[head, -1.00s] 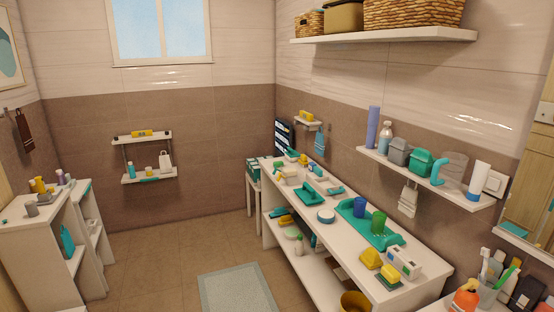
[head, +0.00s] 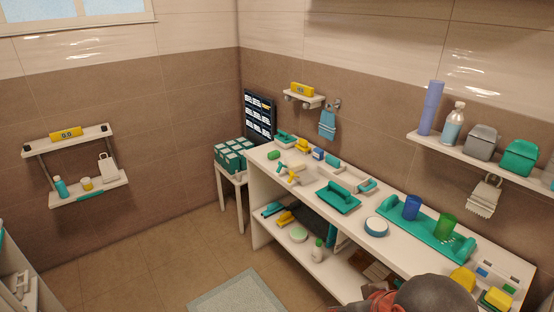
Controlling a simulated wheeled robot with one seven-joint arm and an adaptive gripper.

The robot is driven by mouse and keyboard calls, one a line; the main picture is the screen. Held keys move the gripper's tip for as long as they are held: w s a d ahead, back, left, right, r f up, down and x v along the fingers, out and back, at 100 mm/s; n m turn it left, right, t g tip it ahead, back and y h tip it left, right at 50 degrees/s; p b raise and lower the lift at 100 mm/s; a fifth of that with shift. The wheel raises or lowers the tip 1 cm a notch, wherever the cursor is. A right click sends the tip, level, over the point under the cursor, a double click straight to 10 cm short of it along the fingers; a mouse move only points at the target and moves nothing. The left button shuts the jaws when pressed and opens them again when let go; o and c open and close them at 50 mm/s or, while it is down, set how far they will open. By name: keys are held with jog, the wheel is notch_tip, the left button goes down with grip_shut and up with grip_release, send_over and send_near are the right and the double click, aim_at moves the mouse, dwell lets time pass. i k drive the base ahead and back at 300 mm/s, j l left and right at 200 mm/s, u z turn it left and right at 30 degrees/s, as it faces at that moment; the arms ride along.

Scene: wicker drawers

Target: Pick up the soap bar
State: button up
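I cannot tell for sure which thing is the soap bar. A small green block (head: 274,155) lies at the far left end of the long white counter (head: 300,190) and may be a soap bar. Small yellow blocks (head: 463,279) also sit near the counter's right end. A dark rounded part with a reddish piece beside it, probably part of my arm, rises at the bottom edge and covers some of the lower shelf and counter front. My gripper's fingertips do not show.
A teal tray (head: 458,248) holds a blue cup (head: 411,207) and a green cup (head: 445,227). A teal brush-like item (head: 338,197) and a round tin (head: 376,226) lie nearby. A wall shelf (head: 490,158) overhangs at right. The floor (head: 150,270) at left is mostly clear.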

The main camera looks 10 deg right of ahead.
aim_at(272, 155)
jog(key=i+j+z, duration=0.2)
jog(key=z, duration=0.2)
jog(key=i+j+z, duration=0.15)
jog(key=j+z, duration=0.2)
jog(key=i+j+z, duration=0.1)
jog(key=j+z, duration=0.15)
jog(key=z, duration=0.15)
jog(key=i+j+z, duration=0.1)
jog(key=j+z, duration=0.25)
jog(key=i+j+z, duration=0.1)
jog(key=j+z, duration=0.15)
jog(key=j, duration=1.25)
jog(key=j+z, duration=0.3)
jog(key=j, duration=1.2)
jog(key=k+j, duration=0.1)
jog(key=j, duration=1.3)
